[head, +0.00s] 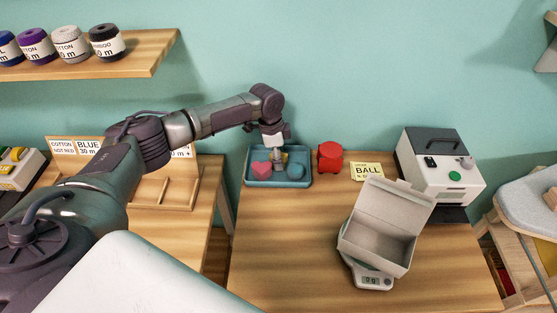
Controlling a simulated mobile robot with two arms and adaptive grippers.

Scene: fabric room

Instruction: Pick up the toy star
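A blue tray (250,181) stands at the back left of the wooden table. In it are a pink-red heart (262,169), a blue round toy (296,170) and a yellow piece (285,156). The yellow piece may be the toy star, but its shape is mostly hidden behind my gripper. My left gripper (278,165) points down into the tray, between the heart and the blue toy and in front of the yellow piece. Its fingers are too small to tell whether they are open or hold anything. My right gripper is out of view.
A red object (330,156) and a yellow "BALL" card (367,172) stand right of the tray. An open grey box (375,245) sits on a white scale (373,281). A white machine (445,170) is at the back right. The table's front left is clear.

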